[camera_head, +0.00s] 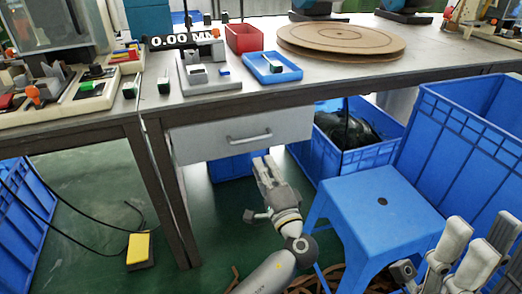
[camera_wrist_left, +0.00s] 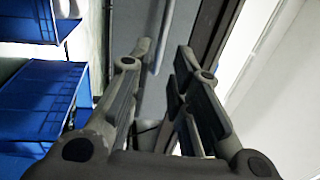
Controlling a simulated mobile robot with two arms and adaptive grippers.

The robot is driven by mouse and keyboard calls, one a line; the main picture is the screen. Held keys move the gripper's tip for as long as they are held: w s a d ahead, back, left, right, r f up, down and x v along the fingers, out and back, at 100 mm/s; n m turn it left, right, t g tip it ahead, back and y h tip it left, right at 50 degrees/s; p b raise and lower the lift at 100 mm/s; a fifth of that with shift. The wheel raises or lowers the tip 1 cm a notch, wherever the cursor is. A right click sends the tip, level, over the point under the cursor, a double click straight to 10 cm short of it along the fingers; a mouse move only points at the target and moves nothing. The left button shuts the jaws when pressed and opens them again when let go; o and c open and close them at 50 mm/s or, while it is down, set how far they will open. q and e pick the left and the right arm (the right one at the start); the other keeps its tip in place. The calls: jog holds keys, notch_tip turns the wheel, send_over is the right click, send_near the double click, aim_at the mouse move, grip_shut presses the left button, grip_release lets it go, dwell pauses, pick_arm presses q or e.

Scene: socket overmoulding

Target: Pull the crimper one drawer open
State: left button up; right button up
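The drawer (camera_head: 212,142) is a light grey box front under the tabletop, and it looks shut. Its metal bar handle (camera_head: 249,137) runs across the middle of the front. My left gripper (camera_head: 265,160) is just below and in front of the handle. In the left wrist view, its two fingers (camera_wrist_left: 163,55) stand apart, with the handle bar (camera_wrist_left: 167,30) running in line with the gap beyond the fingertips. I see no contact with the bar. My right gripper (camera_head: 470,245) is at the lower right, empty, with its fingers apart and partly cut off by the frame.
A blue stool (camera_head: 380,195) stands right of my left arm. Blue crates (camera_head: 455,130) stand behind and beside it. A table leg (camera_head: 170,195) is left of the drawer. The tabletop holds a red bin (camera_head: 243,38), a blue tray (camera_head: 272,70) and a round board (camera_head: 340,40).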

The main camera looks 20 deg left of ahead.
aim_at(252, 138)
pick_arm(q)
jog(key=b+x, duration=0.2)
jog(key=x, duration=0.9)
jog(key=shift+s+r, duration=0.1)
grip_shut()
